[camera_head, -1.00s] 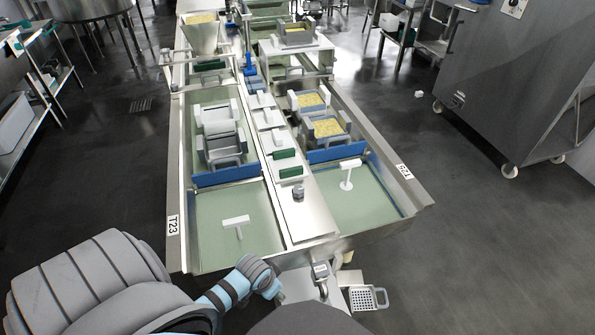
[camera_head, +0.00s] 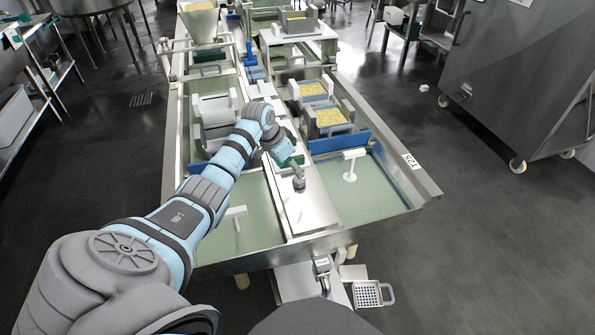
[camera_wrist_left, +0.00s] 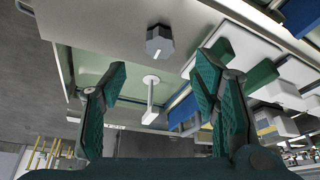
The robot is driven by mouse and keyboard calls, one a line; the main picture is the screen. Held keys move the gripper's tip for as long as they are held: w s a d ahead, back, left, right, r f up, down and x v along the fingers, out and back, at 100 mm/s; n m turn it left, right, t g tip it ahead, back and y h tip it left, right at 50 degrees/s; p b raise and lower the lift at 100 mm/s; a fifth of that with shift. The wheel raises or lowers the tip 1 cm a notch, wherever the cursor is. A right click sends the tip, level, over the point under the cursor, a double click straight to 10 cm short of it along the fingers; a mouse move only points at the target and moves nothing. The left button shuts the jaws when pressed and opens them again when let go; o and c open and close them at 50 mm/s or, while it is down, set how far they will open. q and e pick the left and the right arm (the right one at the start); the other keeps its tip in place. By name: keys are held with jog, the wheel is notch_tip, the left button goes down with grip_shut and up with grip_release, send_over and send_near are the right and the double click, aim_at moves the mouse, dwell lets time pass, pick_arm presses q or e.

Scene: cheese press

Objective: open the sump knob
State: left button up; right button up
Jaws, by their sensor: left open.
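A grey faceted knob (camera_head: 299,184), which looks like the sump knob, stands on the steel strip between the two troughs. In the left wrist view the knob (camera_wrist_left: 159,42) has a pale bar mark on its top and sits beyond the fingertips, roughly centred between them. My left gripper (camera_head: 297,168) is close behind the knob in the head view, its fingers partly hidden by my wrist. In the left wrist view the left gripper (camera_wrist_left: 160,82) is open and empty, apart from the knob. My right gripper is not in view.
A white T-shaped handle (camera_head: 351,166) stands in the right trough, and another (camera_head: 236,212) in the left trough is partly behind my arm. Blue dividers (camera_head: 339,142) cross the troughs. Cheese molds (camera_head: 328,120) sit behind. The strip's near end is clear.

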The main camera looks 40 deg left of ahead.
aim_at(298, 180)
pick_arm(q)
jog(key=b+x, duration=0.3)
jog(key=x, duration=0.4)
jog(key=shift+s, duration=0.1)
jog(key=shift+f, duration=0.25)
jog(key=c, duration=1.2)
jog(key=shift+o, duration=0.2)
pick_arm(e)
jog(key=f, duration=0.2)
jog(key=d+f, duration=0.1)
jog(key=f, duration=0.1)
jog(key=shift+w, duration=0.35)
pick_arm(q)
jog(key=shift+r, duration=0.1)
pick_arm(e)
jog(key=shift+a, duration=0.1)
